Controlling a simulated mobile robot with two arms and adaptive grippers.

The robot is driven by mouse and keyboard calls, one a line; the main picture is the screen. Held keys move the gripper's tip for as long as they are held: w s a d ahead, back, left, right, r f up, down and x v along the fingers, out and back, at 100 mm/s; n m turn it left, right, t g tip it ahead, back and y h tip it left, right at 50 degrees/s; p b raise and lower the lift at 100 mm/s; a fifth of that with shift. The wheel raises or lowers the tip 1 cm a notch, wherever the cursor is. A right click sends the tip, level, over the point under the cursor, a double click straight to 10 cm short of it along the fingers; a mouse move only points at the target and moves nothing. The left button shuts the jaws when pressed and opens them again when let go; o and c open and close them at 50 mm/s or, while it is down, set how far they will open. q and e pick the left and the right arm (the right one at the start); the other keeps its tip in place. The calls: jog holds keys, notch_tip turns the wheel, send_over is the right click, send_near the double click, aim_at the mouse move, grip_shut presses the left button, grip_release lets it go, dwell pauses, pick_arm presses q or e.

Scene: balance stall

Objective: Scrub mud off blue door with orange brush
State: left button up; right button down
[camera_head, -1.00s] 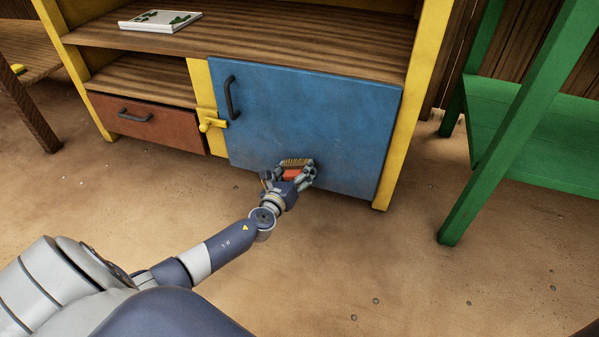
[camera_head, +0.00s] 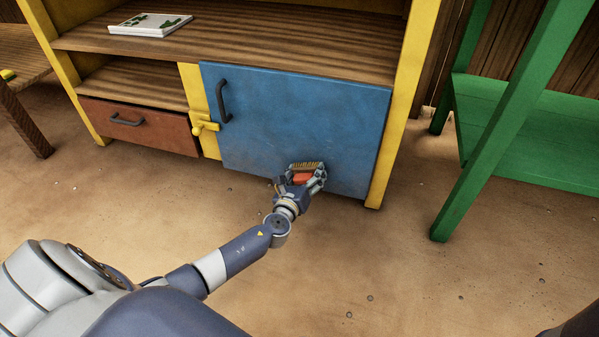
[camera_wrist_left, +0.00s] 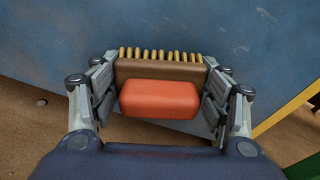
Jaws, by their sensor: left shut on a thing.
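The blue door (camera_head: 290,115) is shut in the yellow-framed cabinet, with a dark handle (camera_head: 221,102) at its upper left. Its lower part looks faintly dulled and brownish; I cannot tell how much of that is mud. My left gripper (camera_head: 306,180) is shut on the orange brush (camera_head: 303,178) in front of the door's lower right. In the left wrist view, the brush (camera_wrist_left: 159,99) has an orange grip, a brown block and yellow bristles pointing at the door. The bristles are at or very near the door; contact is hard to tell. My right gripper is not in view.
A yellow latch (camera_head: 205,126) sits left of the door, beside a red-brown drawer (camera_head: 138,127). A notebook (camera_head: 149,25) lies on the shelf above. A green frame (camera_head: 500,130) stands at the right. The sandy floor in front is mostly clear.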

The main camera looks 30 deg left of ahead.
pick_arm(q)
jog(key=shift+w+d+r, duration=0.1)
jog(key=shift+w+d, duration=0.15)
jog(key=shift+d, duration=0.7)
jog(key=shift+w+d+f, duration=0.1)
jog(key=shift+w+d, duration=0.1)
jog(key=shift+d, duration=0.75)
jog(key=shift+w+d+r, duration=0.1)
jog(key=shift+w+d, duration=0.15)
jog(key=shift+d, duration=0.7)
jog(key=shift+s+a+r, duration=0.1)
jog(key=shift+s+a, duration=0.05)
jog(key=shift+a, duration=1)
jog(key=shift+s+a+r, duration=0.1)
jog(key=shift+a, duration=1)
jog(key=shift+s+a, duration=0.25)
jog(key=shift+a, duration=0.65)
jog(key=shift+s+a, duration=0.2)
jog(key=shift+a, duration=0.7)
jog(key=shift+s+a+b, duration=0.3)
jog(key=shift+a, duration=0.55)
jog(key=shift+s+a+b, duration=0.25)
jog(key=shift+a, duration=0.6)
jog(key=shift+f, duration=0.1)
jog(key=p, duration=0.1)
send_near(290, 163)
jog(key=shift+w+d+f, duration=0.4)
jog(key=shift+w+f, duration=0.25)
jog(key=shift+f, duration=0.1)
jog(key=shift+s, duration=0.1)
